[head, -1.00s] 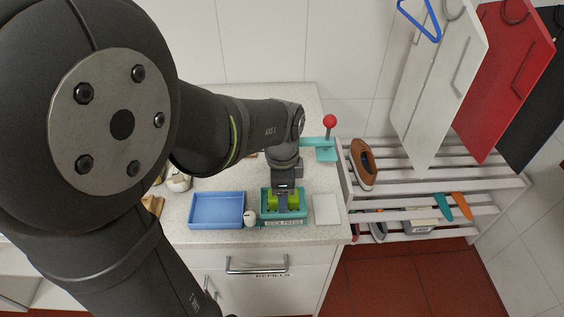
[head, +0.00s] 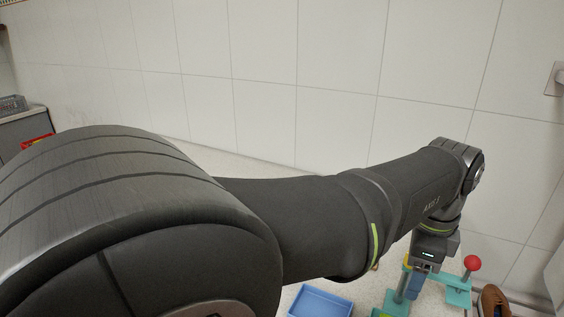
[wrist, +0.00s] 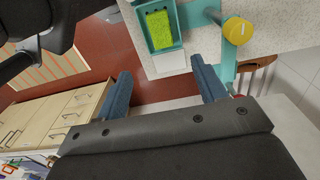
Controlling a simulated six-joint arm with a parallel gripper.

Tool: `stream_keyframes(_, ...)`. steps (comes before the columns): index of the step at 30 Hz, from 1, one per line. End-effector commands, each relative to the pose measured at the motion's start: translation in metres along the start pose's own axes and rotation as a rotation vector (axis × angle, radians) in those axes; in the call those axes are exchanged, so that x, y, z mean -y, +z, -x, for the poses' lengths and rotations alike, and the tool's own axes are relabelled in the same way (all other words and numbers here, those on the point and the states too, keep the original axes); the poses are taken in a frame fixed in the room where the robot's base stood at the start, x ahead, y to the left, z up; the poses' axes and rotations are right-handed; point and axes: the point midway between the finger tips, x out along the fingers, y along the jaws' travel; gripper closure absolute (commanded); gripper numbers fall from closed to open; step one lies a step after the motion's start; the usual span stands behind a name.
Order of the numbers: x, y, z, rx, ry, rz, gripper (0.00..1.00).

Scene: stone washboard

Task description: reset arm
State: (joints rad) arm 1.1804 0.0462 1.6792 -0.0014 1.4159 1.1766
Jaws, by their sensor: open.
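My gripper (head: 416,284) is at the right of the head view, its fingers pointing down beside the teal press stand (head: 455,288) with a red ball knob (head: 472,262). In the wrist view my gripper (wrist: 160,78) is open, its two blue fingers wide apart with nothing between them. Beyond the fingers lies a teal holder (wrist: 145,32) with a bright green block (wrist: 164,29) in it. To its right is a teal arm with a round yellow knob (wrist: 237,31). The holder is largely out of frame or hidden in the head view.
A blue tray (head: 320,303) lies on the counter left of my gripper. The white tiled wall (head: 300,70) rises behind. Light wooden drawers (wrist: 50,122) and red floor (wrist: 150,110) show in the wrist view.

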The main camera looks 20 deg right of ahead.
Motion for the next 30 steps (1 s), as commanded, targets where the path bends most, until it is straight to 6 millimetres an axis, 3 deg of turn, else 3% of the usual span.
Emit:
stream_keyframes(11,0.000,0.000,-0.013,0.001,0.003,0.000,0.36)
stream_keyframes(30,0.000,0.000,-0.136,0.002,0.004,0.000,0.36)
